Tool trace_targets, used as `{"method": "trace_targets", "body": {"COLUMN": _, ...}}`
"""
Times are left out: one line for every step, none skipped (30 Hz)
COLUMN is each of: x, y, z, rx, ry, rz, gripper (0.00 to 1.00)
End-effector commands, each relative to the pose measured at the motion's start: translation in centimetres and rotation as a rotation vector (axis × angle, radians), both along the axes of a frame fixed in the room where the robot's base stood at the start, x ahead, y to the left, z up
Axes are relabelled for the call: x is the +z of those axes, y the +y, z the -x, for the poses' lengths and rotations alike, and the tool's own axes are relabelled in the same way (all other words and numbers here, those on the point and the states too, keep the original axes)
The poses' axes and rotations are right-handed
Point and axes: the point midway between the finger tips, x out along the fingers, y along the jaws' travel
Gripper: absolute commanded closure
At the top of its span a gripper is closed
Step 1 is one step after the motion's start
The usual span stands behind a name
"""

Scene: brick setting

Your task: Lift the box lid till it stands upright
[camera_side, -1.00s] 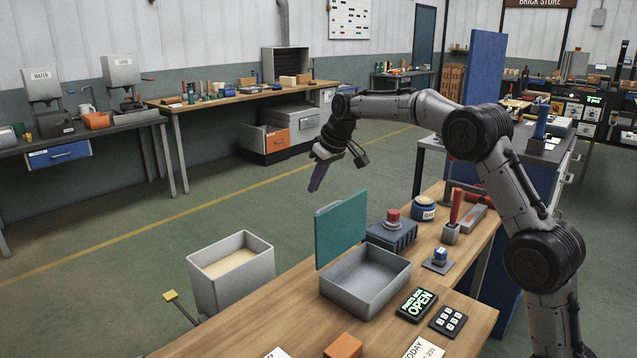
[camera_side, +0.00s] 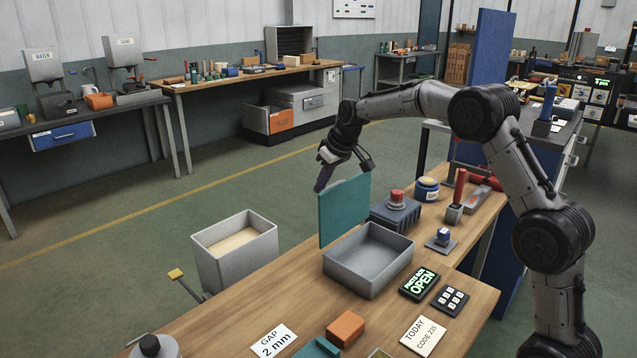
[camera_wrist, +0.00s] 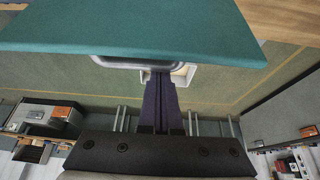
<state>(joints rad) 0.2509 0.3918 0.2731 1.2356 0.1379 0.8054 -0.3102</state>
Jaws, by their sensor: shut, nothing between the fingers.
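The grey box (camera_side: 350,279) sits open on the wooden bench, its inside empty. Its teal lid (camera_side: 344,213) stands about upright along the box's far left edge. My gripper (camera_side: 321,184) is shut and empty at the lid's upper left corner, with the purple fingers pointing down. In the wrist view the lid (camera_wrist: 130,32) fills the top of the picture, and the shut fingertips (camera_wrist: 162,76) are close to its edge. I cannot tell whether they touch it.
A dark box with a red button (camera_side: 396,208), a blue jar (camera_side: 427,189) and a red-handled tool (camera_side: 459,190) stand behind the box. A grey bin (camera_side: 238,265) stands left of the bench.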

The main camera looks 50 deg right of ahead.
Motion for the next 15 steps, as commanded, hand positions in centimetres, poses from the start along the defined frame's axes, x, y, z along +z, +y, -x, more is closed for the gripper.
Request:
{"method": "trace_targets", "body": {"x": 0.0, "y": 0.0, "z": 0.0, "rx": 0.0, "ry": 0.0, "rz": 0.0, "gripper": 1.0}}
{"method": "trace_targets", "body": {"x": 0.0, "y": 0.0, "z": 0.0, "rx": 0.0, "ry": 0.0, "rz": 0.0, "gripper": 1.0}}
{"method": "trace_targets", "body": {"x": 0.0, "y": 0.0, "z": 0.0, "rx": 0.0, "ry": 0.0, "rz": 0.0, "gripper": 1.0}}
{"method": "trace_targets", "body": {"x": 0.0, "y": 0.0, "z": 0.0, "rx": 0.0, "ry": 0.0, "rz": 0.0, "gripper": 1.0}}
{"method": "trace_targets", "body": {"x": 0.0, "y": 0.0, "z": 0.0, "rx": 0.0, "ry": 0.0, "rz": 0.0, "gripper": 1.0}}
{"method": "trace_targets", "body": {"x": 0.0, "y": 0.0, "z": 0.0, "rx": 0.0, "ry": 0.0, "rz": 0.0, "gripper": 1.0}}
{"method": "trace_targets", "body": {"x": 0.0, "y": 0.0, "z": 0.0, "rx": 0.0, "ry": 0.0, "rz": 0.0, "gripper": 1.0}}
{"method": "trace_targets", "body": {"x": 0.1, "y": 0.0, "z": 0.1, "rx": 0.0, "ry": 0.0, "rz": 0.0, "gripper": 1.0}}
{"method": "trace_targets", "body": {"x": 0.1, "y": 0.0, "z": 0.3, "rx": 0.0, "ry": 0.0, "rz": 0.0, "gripper": 1.0}}
{"method": "trace_targets", "body": {"x": 0.2, "y": 0.0, "z": 0.5, "rx": 0.0, "ry": 0.001, "rz": 0.0, "gripper": 1.0}}
{"method": "trace_targets", "body": {"x": 0.3, "y": 0.0, "z": 0.7, "rx": 0.0, "ry": 0.001, "rz": 0.0, "gripper": 1.0}}
{"method": "trace_targets", "body": {"x": 0.5, "y": 0.0, "z": 1.1, "rx": 0.0, "ry": -0.001, "rz": 0.001, "gripper": 1.0}}
{"method": "trace_targets", "body": {"x": 0.6, "y": 0.0, "z": 1.4, "rx": 0.0, "ry": 0.0, "rz": 0.001, "gripper": 1.0}}
{"method": "trace_targets", "body": {"x": 0.7, "y": 0.0, "z": 1.7, "rx": 0.0, "ry": 0.0, "rz": 0.001, "gripper": 1.0}}
{"method": "trace_targets", "body": {"x": 0.8, "y": 0.0, "z": 2.0, "rx": 0.0, "ry": 0.001, "rz": 0.001, "gripper": 1.0}}
